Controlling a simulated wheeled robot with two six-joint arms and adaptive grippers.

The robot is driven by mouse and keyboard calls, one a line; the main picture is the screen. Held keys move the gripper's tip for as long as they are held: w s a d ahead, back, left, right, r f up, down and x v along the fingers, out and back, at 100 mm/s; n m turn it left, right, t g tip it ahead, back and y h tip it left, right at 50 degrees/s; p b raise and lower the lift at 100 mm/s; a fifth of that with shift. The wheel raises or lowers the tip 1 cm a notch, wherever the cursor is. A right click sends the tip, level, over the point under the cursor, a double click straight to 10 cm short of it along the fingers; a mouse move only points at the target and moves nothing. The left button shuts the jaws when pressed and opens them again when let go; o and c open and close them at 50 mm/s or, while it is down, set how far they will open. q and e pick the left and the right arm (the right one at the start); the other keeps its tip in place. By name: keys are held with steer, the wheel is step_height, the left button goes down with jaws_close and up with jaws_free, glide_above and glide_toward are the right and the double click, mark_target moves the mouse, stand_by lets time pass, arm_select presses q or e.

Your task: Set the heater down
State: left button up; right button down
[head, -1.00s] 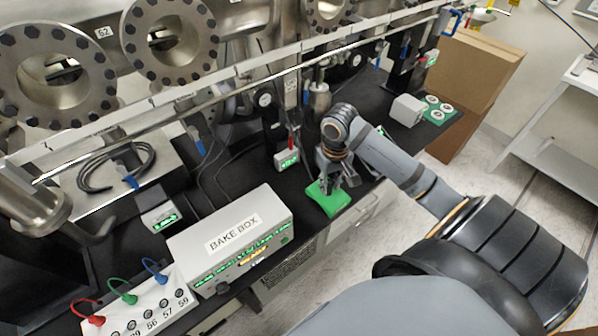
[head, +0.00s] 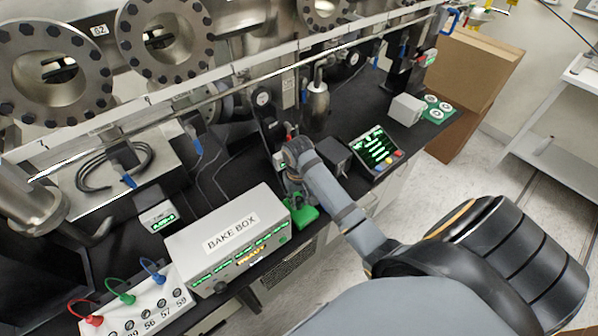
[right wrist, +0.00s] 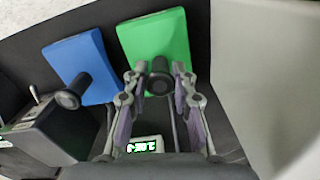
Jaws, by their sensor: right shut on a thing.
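The heater looks to be the green slab (head: 306,215) with a black knobbed handle, though no label on it can be read. It is by the right end of the bake box, near the bench's front edge. My right gripper (head: 296,194) is over it. In the right wrist view the fingers (right wrist: 160,74) are shut on the handle of the green slab (right wrist: 150,42). I cannot tell whether the slab touches the bench. A blue slab (right wrist: 82,62) with a similar handle is beside it, apart. My left gripper is out of view.
The white bake box (head: 225,238) stands close to the green slab, on its left. A control panel (head: 376,148) and a dark box (head: 333,155) stand to the right. A small readout (right wrist: 145,146) is near the fingers. The floor lies beyond the bench's front edge.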

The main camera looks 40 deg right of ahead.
steer(key=c, duration=1.1)
jaws_free()
steer(key=shift+f, duration=0.1)
step_height(320, 180, up, 4)
steer(key=shift+w+f+b, duration=0.1)
steer(key=shift+b, duration=0.45)
step_height(320, 180, up, 8)
steer(key=p, duration=0.7)
steer(key=shift+r, duration=0.2)
